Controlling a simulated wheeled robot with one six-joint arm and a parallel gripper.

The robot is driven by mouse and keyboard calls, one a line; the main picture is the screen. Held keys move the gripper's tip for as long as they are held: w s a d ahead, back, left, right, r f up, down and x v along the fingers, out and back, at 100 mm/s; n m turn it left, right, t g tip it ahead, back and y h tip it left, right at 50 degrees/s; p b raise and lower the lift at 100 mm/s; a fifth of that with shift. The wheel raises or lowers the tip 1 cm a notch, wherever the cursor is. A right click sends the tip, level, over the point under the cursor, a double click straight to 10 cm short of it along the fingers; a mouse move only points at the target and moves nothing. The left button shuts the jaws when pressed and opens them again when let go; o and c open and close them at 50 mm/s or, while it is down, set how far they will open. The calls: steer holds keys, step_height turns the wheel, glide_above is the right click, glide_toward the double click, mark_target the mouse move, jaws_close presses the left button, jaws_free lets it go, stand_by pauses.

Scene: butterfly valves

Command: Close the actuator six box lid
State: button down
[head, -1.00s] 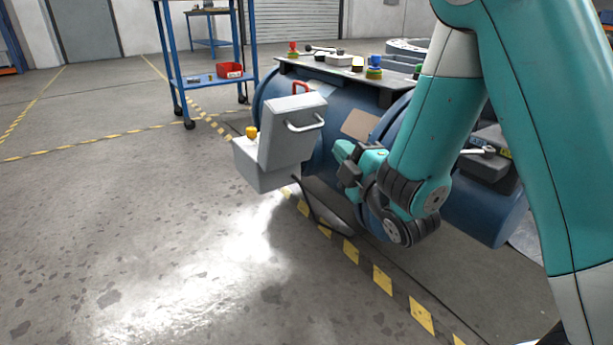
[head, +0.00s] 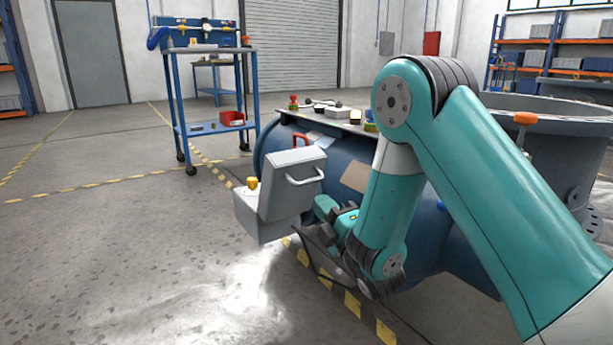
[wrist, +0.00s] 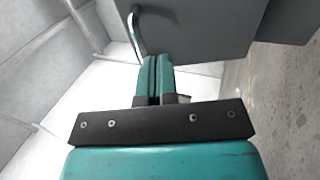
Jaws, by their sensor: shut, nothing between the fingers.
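The actuator box (head: 262,222) is a grey box on the near end of the blue cylinder. Its lid (head: 289,186) stands open and upright, with a metal handle (head: 306,177) on its right face. A yellow knob (head: 252,183) shows at the box's left. My gripper (head: 322,207) is just right of the lid and below the handle. In the wrist view my gripper (wrist: 152,75) has its teal fingers together, with nothing seen between them. The fingertips are near the grey lid (wrist: 200,25) and the handle (wrist: 138,35); I cannot tell whether they touch.
The blue cylinder (head: 283,140) lies behind the box, with a bench top of small valves (head: 330,112) above it. A dark cable (head: 305,262) hangs below the box. A blue cart (head: 212,128) stands at the back left. The floor (head: 110,260) at left is clear.

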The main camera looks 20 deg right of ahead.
mark_target(302, 178)
steer(key=b+x, duration=0.1)
steer(key=x, duration=0.5)
steer(key=shift+w+a, duration=0.1)
steer(key=shift+w, duration=0.25)
